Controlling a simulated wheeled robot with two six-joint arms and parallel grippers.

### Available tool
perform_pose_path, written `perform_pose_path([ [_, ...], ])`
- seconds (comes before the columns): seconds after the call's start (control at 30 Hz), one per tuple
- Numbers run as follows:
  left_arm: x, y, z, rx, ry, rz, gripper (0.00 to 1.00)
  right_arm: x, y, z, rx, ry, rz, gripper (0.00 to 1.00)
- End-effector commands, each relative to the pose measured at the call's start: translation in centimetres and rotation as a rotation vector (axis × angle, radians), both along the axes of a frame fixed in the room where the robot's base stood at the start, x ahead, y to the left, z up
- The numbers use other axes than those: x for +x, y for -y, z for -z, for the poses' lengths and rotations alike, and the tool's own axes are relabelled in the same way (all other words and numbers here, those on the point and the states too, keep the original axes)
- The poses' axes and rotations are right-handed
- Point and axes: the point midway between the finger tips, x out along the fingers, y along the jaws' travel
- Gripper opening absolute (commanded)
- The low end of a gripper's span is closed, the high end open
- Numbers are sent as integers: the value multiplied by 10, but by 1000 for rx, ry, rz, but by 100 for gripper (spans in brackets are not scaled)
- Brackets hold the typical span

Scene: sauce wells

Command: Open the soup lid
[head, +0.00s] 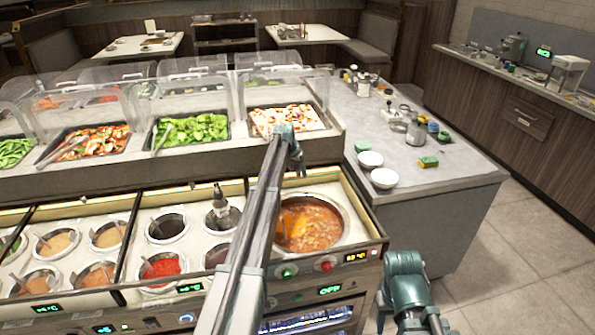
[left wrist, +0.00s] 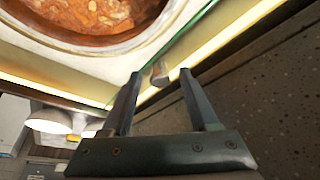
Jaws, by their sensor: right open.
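The soup well (head: 347,228) is round and full of red-brown soup (head: 310,222), seen in the head view at the front counter's right end. The soup also shows in the left wrist view (left wrist: 95,12). A green-edged strip, seemingly the clear lid's edge (left wrist: 192,32), runs beside the well. A small grey knob or handle (left wrist: 159,74) shows between my left fingers; I cannot tell whether they touch it. My left gripper (left wrist: 160,74) has its fingers apart; it also shows in the head view (head: 292,158), behind the well. My right gripper (head: 430,322) is low, right of the counter, partly cut off.
Several sauce wells (head: 168,228) lie left of the soup. Behind is a salad bar with clear covers (head: 285,85). White bowls (head: 384,178) and a sponge (head: 428,162) stand on the grey side counter (head: 400,125). The floor at right is clear.

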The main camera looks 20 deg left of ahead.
Motion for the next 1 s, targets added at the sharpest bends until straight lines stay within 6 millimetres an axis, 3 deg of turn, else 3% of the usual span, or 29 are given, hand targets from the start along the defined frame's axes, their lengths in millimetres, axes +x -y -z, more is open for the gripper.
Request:
perform_pose_path([
  [0.47,-4,0,-11,0,0,0,60,0,0,-11,0,0,0,50],
  [1.0,-34,-6,-86,0,-1,0,60,0,0,-86,0,0,-1,50],
])
